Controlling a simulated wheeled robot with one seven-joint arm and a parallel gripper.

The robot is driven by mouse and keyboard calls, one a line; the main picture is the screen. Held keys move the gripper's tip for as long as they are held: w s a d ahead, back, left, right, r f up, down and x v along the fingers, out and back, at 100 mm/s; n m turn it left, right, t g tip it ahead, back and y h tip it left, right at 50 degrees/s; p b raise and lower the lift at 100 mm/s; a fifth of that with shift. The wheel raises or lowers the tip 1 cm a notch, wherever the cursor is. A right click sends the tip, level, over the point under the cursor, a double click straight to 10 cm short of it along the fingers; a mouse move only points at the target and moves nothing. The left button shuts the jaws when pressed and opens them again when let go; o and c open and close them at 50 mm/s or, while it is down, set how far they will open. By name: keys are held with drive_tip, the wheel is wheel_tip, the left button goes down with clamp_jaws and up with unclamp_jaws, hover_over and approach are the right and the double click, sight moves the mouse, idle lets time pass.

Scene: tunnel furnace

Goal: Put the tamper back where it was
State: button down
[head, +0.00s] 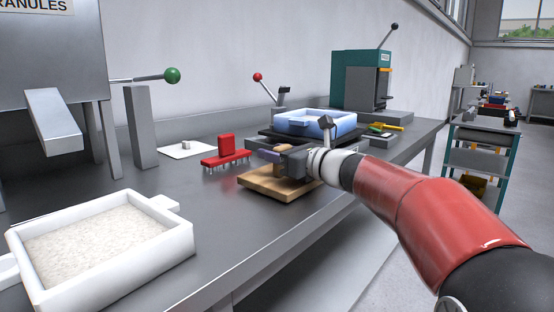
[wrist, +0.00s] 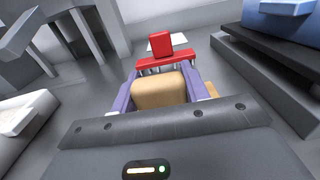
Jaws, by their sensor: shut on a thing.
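The tamper is a light wooden piece with a flat base plate (head: 278,184) and an upright wooden block as its handle. My gripper (head: 274,151), with purple fingers, is shut on that handle. In the wrist view, the handle (wrist: 160,90) fills the space between the two fingers, with part of the plate showing at the right. The plate looks level, low over the grey bench near its front edge. I cannot tell whether it touches the bench. My gripper hides part of the handle in the head view.
A red spiked tool (head: 226,154) stands just behind-left of the tamper, with a white plate (head: 187,149) beyond it. A blue tray (head: 315,123) sits on a dark base behind. A white tray of granules (head: 100,240) is front left. Bare bench (head: 210,195) lies between.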

drive_tip(key=shift+f, duration=0.2)
drive_tip(key=shift+f, duration=0.2)
drive_tip(key=c, duration=0.7)
unclamp_jaws()
drive_tip(key=shift+r, duration=0.1)
drive_tip(key=shift+r, duration=0.15)
drive_tip(key=b+v, duration=0.1)
drive_tip(key=v, duration=1.1)
